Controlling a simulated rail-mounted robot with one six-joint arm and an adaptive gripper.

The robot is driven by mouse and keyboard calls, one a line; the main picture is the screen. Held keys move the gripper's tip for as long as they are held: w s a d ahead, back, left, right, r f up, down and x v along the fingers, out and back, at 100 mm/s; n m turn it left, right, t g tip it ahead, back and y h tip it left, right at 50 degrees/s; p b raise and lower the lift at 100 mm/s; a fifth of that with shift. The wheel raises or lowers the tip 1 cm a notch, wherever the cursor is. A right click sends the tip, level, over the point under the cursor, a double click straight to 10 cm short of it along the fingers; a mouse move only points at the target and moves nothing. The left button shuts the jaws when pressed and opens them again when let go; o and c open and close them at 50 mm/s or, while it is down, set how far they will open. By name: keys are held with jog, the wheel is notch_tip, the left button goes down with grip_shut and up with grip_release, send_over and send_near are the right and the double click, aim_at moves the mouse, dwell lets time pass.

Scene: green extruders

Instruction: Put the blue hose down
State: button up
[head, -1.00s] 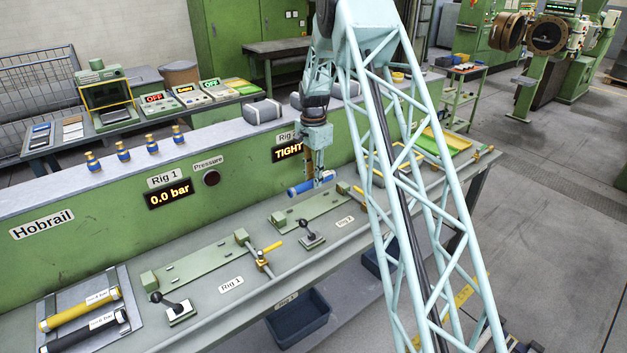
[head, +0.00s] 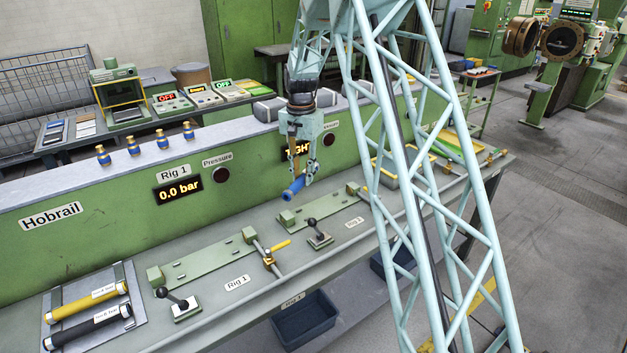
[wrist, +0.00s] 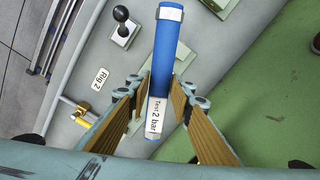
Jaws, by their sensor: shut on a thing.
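The blue hose (head: 293,189) is a short blue tube held above the bench, near the left end of the rear rig plate (head: 325,211) in the head view. In the wrist view the hose (wrist: 168,50) lies lengthwise between the fingers, with a white "Test 2 bar" label at its near end and a pale band at its far end. My gripper (head: 304,178) is shut on it; the fingers also flank it in the wrist view (wrist: 160,100). Its exact height above the bench is hard to tell.
A black-knobbed lever (head: 318,232) stands in front of the rear plate. The front rig plate (head: 208,258) is empty, with a yellow-handled clamp (head: 270,256) at its end. A grey tray (head: 134,318) at left holds a yellow hose (head: 88,302) and a black hose (head: 90,326). The green panel wall stands behind.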

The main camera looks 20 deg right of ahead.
jog(key=s+a+r+n, duration=0.1)
jog(key=a, duration=0.1)
jog(key=s+a+r+n+b, duration=0.1)
jog(key=s+a+r+n, duration=0.1)
jog(key=a, duration=0.1)
jog(key=s+a+r+n+b, duration=0.1)
jog(key=s+a, duration=0.1)
jog(key=a, duration=0.1)
jog(key=shift+r+n, duration=0.25)
jog(key=shift+n, duration=0.05)
jog(key=s+a+r+n+b, duration=0.2)
jog(key=s+a+r+n, duration=0.2)
jog(key=s+a, duration=0.3)
jog(key=shift+s+a+r+n, duration=0.15)
jog(key=shift+s+a+n, duration=0.25)
jog(key=shift+n, duration=0.5)
jog(key=shift+w+d, duration=0.1)
